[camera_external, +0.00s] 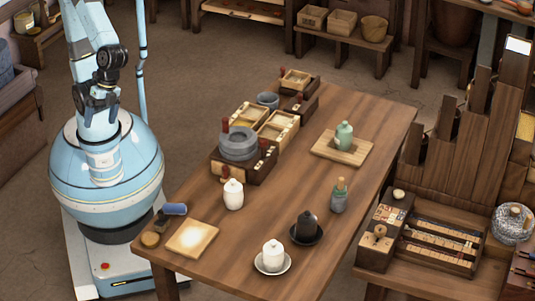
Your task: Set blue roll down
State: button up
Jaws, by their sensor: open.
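A blue roll (174,209) lies on its side near the left edge of the wooden table (262,231). It is beside a small dark object (162,220) and behind a square light wooden board (192,239). My gripper (100,110) is raised in front of my own body, to the upper left of the roll and well apart from it. Its jaws are open and nothing shows between them.
A white jar (233,194), a dark teapot-like vessel (307,226) and a white lidded pot (273,254) stand on the table. A stone quern (239,145) and boxes stand farther back. The table's middle is mostly clear.

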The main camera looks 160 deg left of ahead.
jog(key=s+r+m+t+y, duration=0.3)
jog(key=s+r+m, duration=0.2)
jog(key=r, duration=0.4)
jog(key=shift+d+r+m+t+y, duration=0.3)
jog(key=shift+d+m+t+y, duration=0.1)
jog(key=shift+d, duration=0.05)
dwell(0.6)
